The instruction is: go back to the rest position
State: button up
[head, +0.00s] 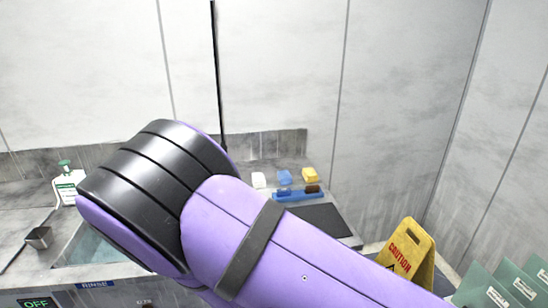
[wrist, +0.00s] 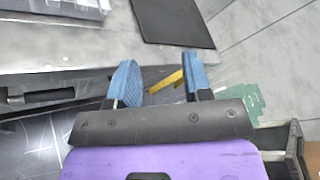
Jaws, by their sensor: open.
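My gripper (wrist: 155,83) shows in the wrist view with its two blue-padded fingers apart and nothing between them. It hangs in front of the counter edge, above the dark floor. In the head view my purple and black arm crosses the middle of the picture and the gripper itself is not visible there. Part of the counter behind the arm is hidden.
A sink (head: 92,248), a pump bottle (head: 68,184) and a metal cup (head: 38,237) are at left. A blue tray (head: 290,195), sponges and a dark mat (head: 322,221) lie on the counter. A yellow caution sign (head: 408,252) and green packets (head: 480,289) stand at right.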

jog(key=s+d+r+m+g+h, duration=0.3)
jog(key=d+r+m+g, duration=0.8)
jog(key=d+r+m, duration=1.15)
jog(key=s+d+r+m+t+y, duration=0.1)
jog(key=s+d+r+m+y, duration=0.3)
jog(key=s+r+m, duration=0.4)
jog(key=s+d+r+m+y, duration=0.4)
jog(key=s+r+m, duration=0.4)
jog(key=s, duration=0.5)
jog(key=d+m, duration=0.1)
jog(key=m, duration=0.1)
jog(key=shift+r+m+t, duration=0.2)
jog(key=shift+m+t, duration=0.15)
jog(key=shift+t, duration=0.05)
